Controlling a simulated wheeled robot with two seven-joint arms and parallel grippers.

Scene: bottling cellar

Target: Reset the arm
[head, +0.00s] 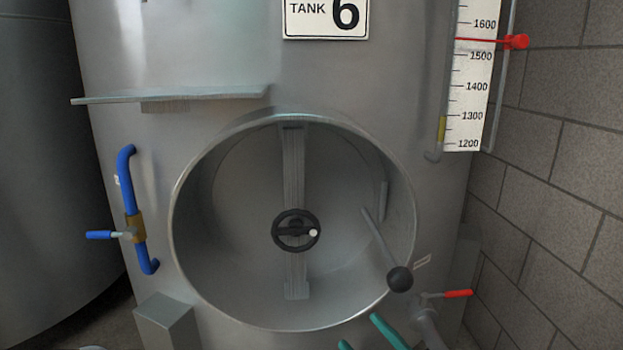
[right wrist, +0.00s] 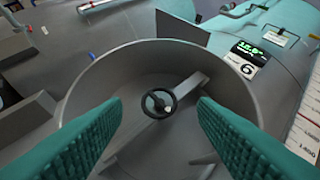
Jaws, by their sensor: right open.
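My right gripper (head: 366,338) shows at the bottom edge of the head view as two teal finger ends. It is open with nothing between the fingers, in front of and below the round manway of tank 6. In the right wrist view the two teal ribbed fingers of the gripper (right wrist: 160,101) stand wide apart. The black handwheel (head: 296,231) sits on a vertical bar inside the manway, and it appears beyond the fingers in the right wrist view (right wrist: 158,102), apart from them. My left gripper is not in view.
The manway's rim (head: 178,190) projects around the wheel. A lever with a black knob (head: 399,279) sticks out at its lower right, near a red-handled valve (head: 457,294). A blue pipe with valve (head: 136,225) and a shelf (head: 180,95) are left. A block wall (head: 565,150) stands right.

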